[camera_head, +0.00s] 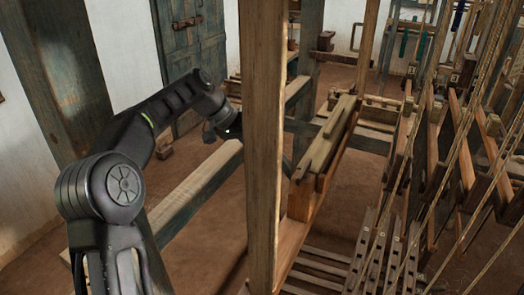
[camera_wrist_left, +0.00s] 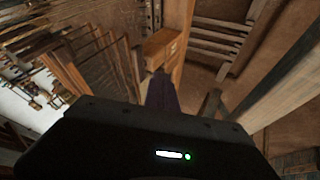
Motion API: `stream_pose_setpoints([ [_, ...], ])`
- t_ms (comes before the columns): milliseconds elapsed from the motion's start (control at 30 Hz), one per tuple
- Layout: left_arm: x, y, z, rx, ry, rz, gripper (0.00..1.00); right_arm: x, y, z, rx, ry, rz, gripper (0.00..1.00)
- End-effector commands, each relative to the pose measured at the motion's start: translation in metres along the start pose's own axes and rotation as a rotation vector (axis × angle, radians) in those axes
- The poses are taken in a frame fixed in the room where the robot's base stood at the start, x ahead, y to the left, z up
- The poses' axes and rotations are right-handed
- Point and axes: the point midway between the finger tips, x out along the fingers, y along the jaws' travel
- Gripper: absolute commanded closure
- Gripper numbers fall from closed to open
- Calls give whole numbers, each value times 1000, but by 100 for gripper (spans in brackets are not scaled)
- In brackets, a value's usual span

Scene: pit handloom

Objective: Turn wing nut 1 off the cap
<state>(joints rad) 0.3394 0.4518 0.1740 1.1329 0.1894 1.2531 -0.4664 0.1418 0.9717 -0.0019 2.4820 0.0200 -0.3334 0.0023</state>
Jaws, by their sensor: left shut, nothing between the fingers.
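My left arm comes in from the left in the head view and passes behind the thick upright post (camera_head: 263,150), which hides most of the hand. In the left wrist view my left gripper (camera_wrist_left: 161,88) shows as dark fingers held together, with nothing seen between them. It points toward a light wooden block or beam end (camera_wrist_left: 162,45); I cannot tell whether it touches. Just right of the post in the head view is a slanting wooden bar (camera_head: 325,140), possibly the cap. I cannot make out wing nut 1 in either view. My right gripper is not in view.
Hanging loom frames and cords (camera_head: 465,150) crowd the right side. Slatted treadles (camera_head: 385,250) lie low at the front. A blue-green door (camera_head: 192,45) is at the back. Some brown floor is open at left.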

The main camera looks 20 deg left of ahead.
Motion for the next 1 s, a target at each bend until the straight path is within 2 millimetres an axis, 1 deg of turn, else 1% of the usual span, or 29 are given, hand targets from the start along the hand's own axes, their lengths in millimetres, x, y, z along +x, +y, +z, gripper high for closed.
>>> stream_pose_setpoints([
  [400, 82, 1, 1, 0, -4, 3, 100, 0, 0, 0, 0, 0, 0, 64],
  [500, 87, 18, 0, 4, -2, 1, 100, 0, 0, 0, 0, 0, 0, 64],
  [633, 93, 30, 0, 2, -1, 0, 100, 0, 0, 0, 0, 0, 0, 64],
  [767, 96, 35, 0, 0, 0, 0, 100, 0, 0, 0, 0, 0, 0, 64],
  [1000, 96, 36, 0, 0, 0, 0, 100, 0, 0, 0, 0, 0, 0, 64],
])
